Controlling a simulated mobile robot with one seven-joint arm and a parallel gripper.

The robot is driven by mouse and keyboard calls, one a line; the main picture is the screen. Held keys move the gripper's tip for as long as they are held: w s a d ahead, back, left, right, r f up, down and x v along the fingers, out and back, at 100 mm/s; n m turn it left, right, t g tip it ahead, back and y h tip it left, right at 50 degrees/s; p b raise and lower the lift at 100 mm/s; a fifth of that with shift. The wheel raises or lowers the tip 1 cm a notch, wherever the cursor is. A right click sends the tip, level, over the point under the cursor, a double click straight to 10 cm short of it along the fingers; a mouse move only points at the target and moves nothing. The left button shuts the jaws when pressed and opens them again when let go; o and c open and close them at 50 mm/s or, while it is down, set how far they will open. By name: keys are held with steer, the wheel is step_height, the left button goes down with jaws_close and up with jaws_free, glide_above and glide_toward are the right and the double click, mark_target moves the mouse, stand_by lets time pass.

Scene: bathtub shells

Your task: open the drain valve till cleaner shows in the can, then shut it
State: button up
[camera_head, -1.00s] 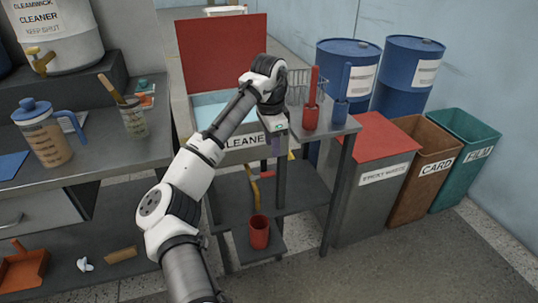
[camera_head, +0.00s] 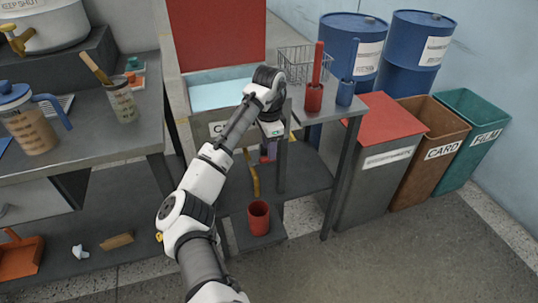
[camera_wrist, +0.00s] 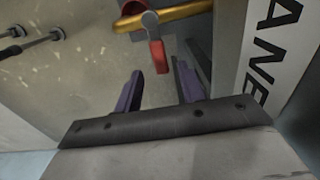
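A red valve lever (camera_wrist: 157,57) hangs from a grey hub on a yellow pipe (camera_wrist: 180,25) in the wrist view. The pipe's lower part (camera_head: 256,182) shows below the cleaner tank (camera_head: 215,131) in the head view. My gripper (camera_wrist: 158,76) is open, its purple fingers apart. The lever appears near the tips, in line with the gap; I cannot tell whether it is between them. My gripper (camera_head: 268,154) is in front of the tank. A red can (camera_head: 258,219) stands on the low shelf beneath the pipe; its contents are not visible.
The bench at left holds a jug (camera_head: 30,122) and a cup with a brush (camera_head: 122,105). At right stand a side shelf (camera_head: 325,110) with red and blue holders, and several waste bins (camera_head: 428,150). The floor in front is clear.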

mark_target(262, 160)
steer(key=shift+f, duration=1.55)
jaws_close()
